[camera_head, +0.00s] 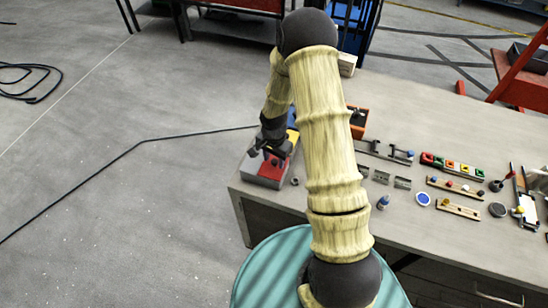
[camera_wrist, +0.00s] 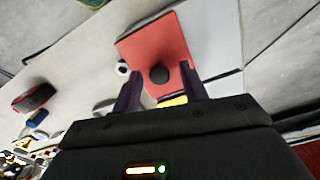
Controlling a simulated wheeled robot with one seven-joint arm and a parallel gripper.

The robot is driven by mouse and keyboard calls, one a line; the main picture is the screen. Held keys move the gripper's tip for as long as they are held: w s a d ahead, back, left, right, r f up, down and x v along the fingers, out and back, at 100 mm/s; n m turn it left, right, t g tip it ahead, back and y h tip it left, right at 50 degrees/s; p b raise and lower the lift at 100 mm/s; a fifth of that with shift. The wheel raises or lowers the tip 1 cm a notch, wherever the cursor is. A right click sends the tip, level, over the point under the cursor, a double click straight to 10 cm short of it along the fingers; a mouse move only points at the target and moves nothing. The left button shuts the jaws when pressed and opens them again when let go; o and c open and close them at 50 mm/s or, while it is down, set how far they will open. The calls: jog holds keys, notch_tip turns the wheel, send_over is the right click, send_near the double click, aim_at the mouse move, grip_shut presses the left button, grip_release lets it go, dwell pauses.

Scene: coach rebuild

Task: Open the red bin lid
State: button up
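The red bin lid (camera_head: 270,168) lies flat on a grey bin (camera_head: 262,181) at the left corner of the workbench. In the wrist view the red lid (camera_wrist: 158,42) carries a round black knob (camera_wrist: 159,74). My gripper (camera_head: 268,154) is over the lid, pointing down. In the wrist view my gripper (camera_wrist: 160,70) is open, with one finger to each side of the knob. The fingers show no contact with it, and I cannot tell the height between them. In the head view the gripper hides the knob and part of the lid.
A yellow lid (camera_head: 293,140) is right behind the red one. A small ring-like part (camera_head: 295,181) sits on the bench right of the bin. An orange box (camera_head: 358,122) and several small parts on strips stand further right on the workbench (camera_head: 430,112).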

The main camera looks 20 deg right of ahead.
jog(key=shift+d, duration=0.15)
grip_shut()
jog(key=w+a+b, duration=0.1)
jog(key=a, duration=0.1)
jog(key=w+a+b, duration=0.1)
jog(key=w+a, duration=0.1)
jog(key=shift+a+f, duration=0.1)
jog(key=shift+f, duration=0.05)
jog(key=shift+w+a+b, duration=0.3)
jog(key=shift+a, duration=0.05)
jog(key=shift+r, duration=0.2)
jog(key=shift+o, duration=0.7)
grip_release()
